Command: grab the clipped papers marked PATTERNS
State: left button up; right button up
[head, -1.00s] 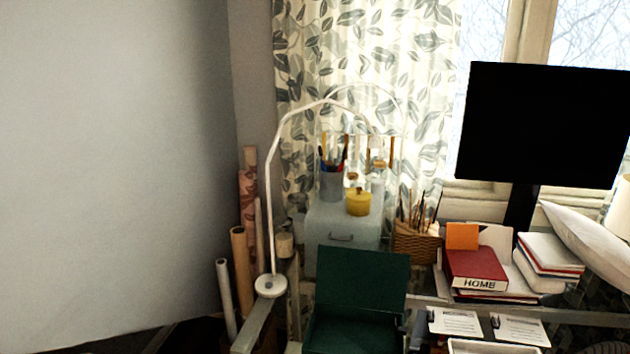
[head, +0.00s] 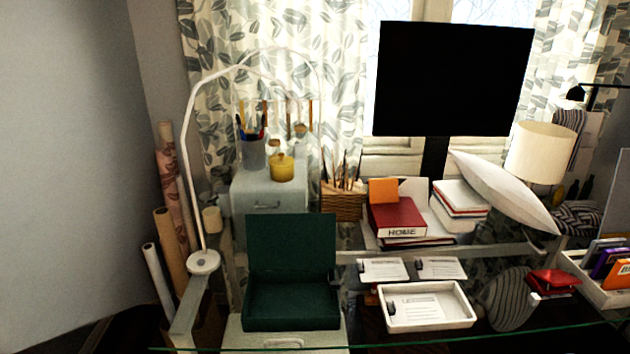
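Two white clipped papers lie side by side on the glass desk behind a white tray, a left one (head: 383,269) and a right one (head: 442,268). Each has a small dark clip at its left edge. A third sheet (head: 418,307) lies inside the white tray (head: 468,309), with a dark mark at its left side. The print on all of them is too small to read, so I cannot tell which is marked PATTERNS. Neither of my grippers is in view.
An open dark green box (head: 291,302) stands left of the tray. A grey striped item (head: 508,299) and a red item (head: 553,282) lie to the right. The desk's front glass edge (head: 480,337) crosses the bottom.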

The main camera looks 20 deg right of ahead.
aim_at(428, 268)
jog(key=z, duration=1.3)
